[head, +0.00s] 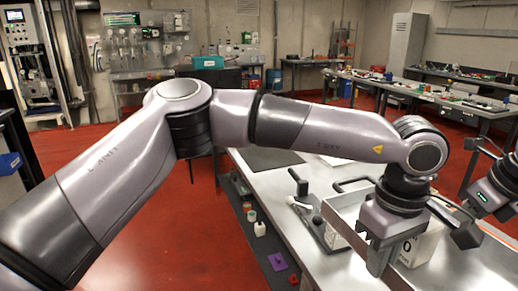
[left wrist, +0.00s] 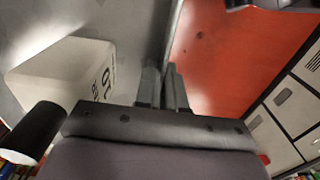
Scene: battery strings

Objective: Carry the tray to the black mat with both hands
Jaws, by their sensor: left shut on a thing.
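The metal tray (head: 343,230) is at the right of the bench in the head view, with a white box (head: 420,247) in it. My left gripper (head: 377,262) points down at the tray's near side. In the left wrist view its fingers (left wrist: 166,88) are close together on the thin tray wall (left wrist: 171,38), with the white box (left wrist: 65,72) to the left. Part of my right arm's end (head: 491,196) shows at the right edge; its fingertips are not clear. The black mat (head: 266,158) lies flat on the bench, farther back and left, partly behind my left arm.
A black-handled tool (head: 300,186) and a white item (head: 299,203) lie on the bench left of the tray. A lower shelf holds small bottles (head: 259,228) and a purple piece (head: 278,261). Other benches (head: 440,98) stand behind; red floor is open at left.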

